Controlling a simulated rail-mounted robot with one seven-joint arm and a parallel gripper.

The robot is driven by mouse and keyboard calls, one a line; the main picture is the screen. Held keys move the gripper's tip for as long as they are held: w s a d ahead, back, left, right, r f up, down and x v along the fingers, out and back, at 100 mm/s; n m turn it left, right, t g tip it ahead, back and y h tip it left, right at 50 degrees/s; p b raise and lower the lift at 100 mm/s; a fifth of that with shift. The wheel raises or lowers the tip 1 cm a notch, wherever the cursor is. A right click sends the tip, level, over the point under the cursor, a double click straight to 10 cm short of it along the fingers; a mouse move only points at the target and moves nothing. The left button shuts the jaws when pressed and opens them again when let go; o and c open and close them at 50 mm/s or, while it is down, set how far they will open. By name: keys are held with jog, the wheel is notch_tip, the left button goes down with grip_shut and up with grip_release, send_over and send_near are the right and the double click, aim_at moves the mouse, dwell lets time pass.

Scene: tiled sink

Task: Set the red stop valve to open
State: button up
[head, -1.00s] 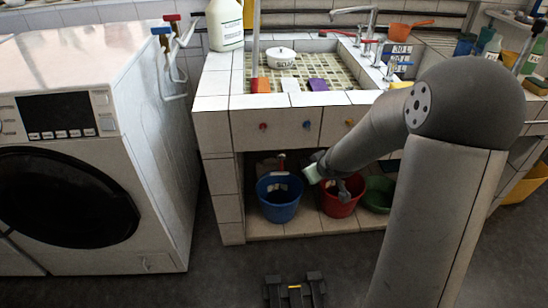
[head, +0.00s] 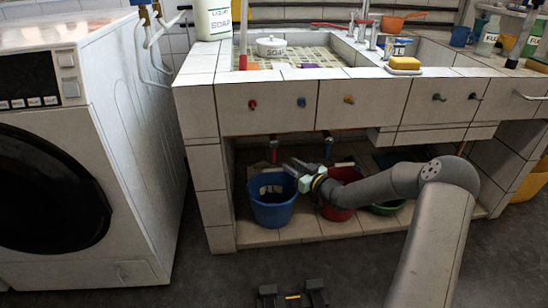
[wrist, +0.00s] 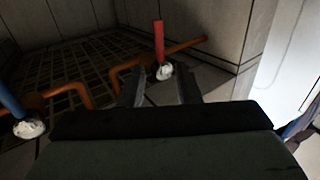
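The red stop valve shows under the sink in the head view as a small red lever (head: 273,150) on the left. In the wrist view its red lever (wrist: 158,40) points up in the picture from a white hub, beside orange-brown piping (wrist: 188,47). My gripper (head: 291,166) is under the sink, just right of and below the red lever in the head view. In the wrist view its two fingers (wrist: 160,84) are apart and empty, with the white hub showing between their tips. I see no clear contact with the lever; the depth gap is hard to judge.
A blue-handled valve (wrist: 10,100) stands left in the wrist view. A blue bucket (head: 272,208) is below my gripper, a red bucket (head: 336,213) under my forearm, and a green basin (head: 386,208) farther right. The sink's tiled front (head: 365,106) overhangs; a washing machine (head: 120,150) is left.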

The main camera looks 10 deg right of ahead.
aim_at(274, 153)
jog(key=b+x, duration=0.2)
jog(key=x, duration=0.8)
jog(key=shift+w+b, duration=0.15)
jog(key=shift+b, duration=0.2)
grip_shut()
